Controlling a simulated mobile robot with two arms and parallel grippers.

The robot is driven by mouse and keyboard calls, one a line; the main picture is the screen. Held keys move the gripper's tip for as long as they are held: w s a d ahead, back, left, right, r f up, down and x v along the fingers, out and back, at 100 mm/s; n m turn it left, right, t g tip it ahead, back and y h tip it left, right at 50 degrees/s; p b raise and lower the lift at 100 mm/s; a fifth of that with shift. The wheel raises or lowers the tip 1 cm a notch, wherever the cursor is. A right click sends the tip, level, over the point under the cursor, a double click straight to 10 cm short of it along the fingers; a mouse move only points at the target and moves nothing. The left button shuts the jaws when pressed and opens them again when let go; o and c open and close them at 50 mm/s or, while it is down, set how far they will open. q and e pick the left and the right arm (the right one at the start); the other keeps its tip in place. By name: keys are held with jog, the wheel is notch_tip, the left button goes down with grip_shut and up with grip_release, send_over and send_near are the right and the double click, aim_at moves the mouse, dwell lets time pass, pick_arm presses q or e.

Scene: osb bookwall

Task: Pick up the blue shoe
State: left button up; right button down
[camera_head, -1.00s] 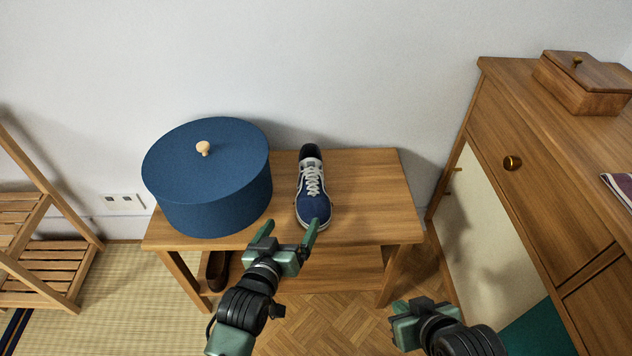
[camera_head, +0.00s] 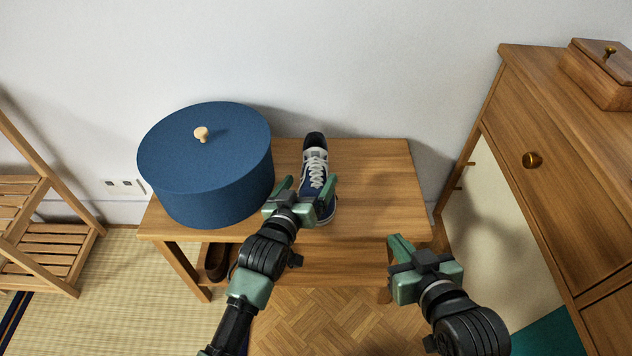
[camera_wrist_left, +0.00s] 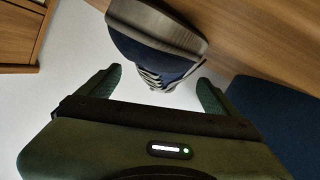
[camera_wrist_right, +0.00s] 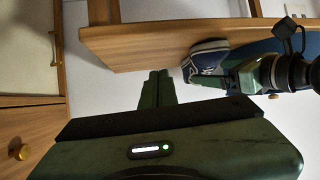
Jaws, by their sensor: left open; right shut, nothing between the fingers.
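The blue shoe (camera_head: 315,165) has white laces and sides and stands on the wooden bench, its toe toward me. My left gripper (camera_head: 306,182) is open at the toe end, and its body hides part of the toe. In the left wrist view the shoe (camera_wrist_left: 155,55) shows between and beyond the open fingers (camera_wrist_left: 158,88). I cannot tell whether the fingers touch it. My right gripper (camera_head: 394,246) is shut and empty, at the bench's front right edge. The right wrist view shows its closed fingers (camera_wrist_right: 157,88) and the shoe (camera_wrist_right: 205,58) beside my left gripper.
A large round blue box (camera_head: 205,180) with a knob stands close to the left of the shoe. The bench top (camera_head: 380,180) is clear on the right. Dark shoes (camera_head: 216,262) sit below. A wooden cabinet (camera_head: 560,170) stands at the right, a slatted rack (camera_head: 40,240) at the left.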

aim_at(316, 173)
pick_arm(q)
jog(key=x, duration=0.3)
jog(key=shift+a+b, duration=0.1)
jog(key=shift+b, duration=0.3)
jog(key=shift+s, duration=0.1)
jog(key=c, duration=1.4)
jog(key=shift+r, duration=0.15)
jog(key=c, duration=0.4)
pick_arm(e)
jog(key=r+t, duration=0.1)
jog(key=w+r+t, duration=0.1)
jog(key=r, duration=0.1)
jog(key=w+a+r+y, duration=0.1)
jog(key=shift+w+a+r+t, duration=0.1)
jog(key=shift+w+r+t, duration=0.15)
jog(key=shift+r+t, duration=0.15)
pick_arm(q)
jog(key=shift+r, duration=0.15)
pick_arm(e)
jog(key=shift+f, duration=0.1)
